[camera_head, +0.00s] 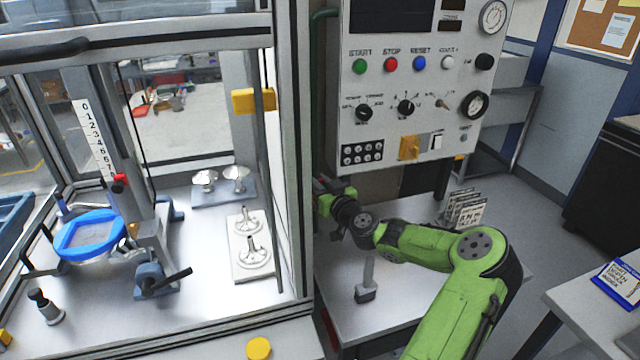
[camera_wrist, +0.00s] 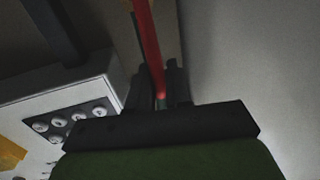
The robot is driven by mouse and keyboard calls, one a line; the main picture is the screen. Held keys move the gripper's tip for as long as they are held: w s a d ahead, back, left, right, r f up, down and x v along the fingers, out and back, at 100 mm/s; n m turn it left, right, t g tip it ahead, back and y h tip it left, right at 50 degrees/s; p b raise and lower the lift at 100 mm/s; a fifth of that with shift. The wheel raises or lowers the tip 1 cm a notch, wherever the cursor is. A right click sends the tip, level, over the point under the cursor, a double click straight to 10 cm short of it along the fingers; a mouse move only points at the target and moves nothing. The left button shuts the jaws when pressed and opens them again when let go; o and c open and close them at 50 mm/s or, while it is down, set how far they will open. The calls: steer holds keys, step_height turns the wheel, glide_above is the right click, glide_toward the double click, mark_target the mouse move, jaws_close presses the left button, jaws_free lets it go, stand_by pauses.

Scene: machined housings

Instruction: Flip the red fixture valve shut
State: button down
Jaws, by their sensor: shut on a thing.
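The red valve handle (camera_wrist: 149,38) is a long thin red bar in the wrist view. It runs from the top edge down between the dark fingers of my gripper (camera_wrist: 159,82). The fingers are closed on its near end. In the head view my gripper (camera_head: 328,198) is beside the right-hand post of the machine enclosure, below the control panel. There the valve body and most of the handle are hidden by my gripper and arm or too small to make out.
The control panel (camera_head: 415,75) with buttons and knobs hangs just above my gripper. The enclosure post (camera_head: 293,130) stands close on its left. A grey tool (camera_head: 367,283) stands on the metal bench (camera_head: 400,303) below my arm. Small labelled cards (camera_head: 464,210) stand farther right.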

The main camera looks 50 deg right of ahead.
steer(key=d+m+b, duration=0.1)
steer(key=s+d+m+b, duration=0.1)
steer(key=m, duration=0.1)
steer(key=d+m+b, duration=0.1)
steer(key=shift+s+d+f+m+t, duration=0.1)
steer(key=shift+s+f+m+t, duration=0.2)
steer(key=shift+s, duration=0.1)
steer(key=c, duration=1.2)
jaws_free()
steer(key=shift+h, duration=0.3)
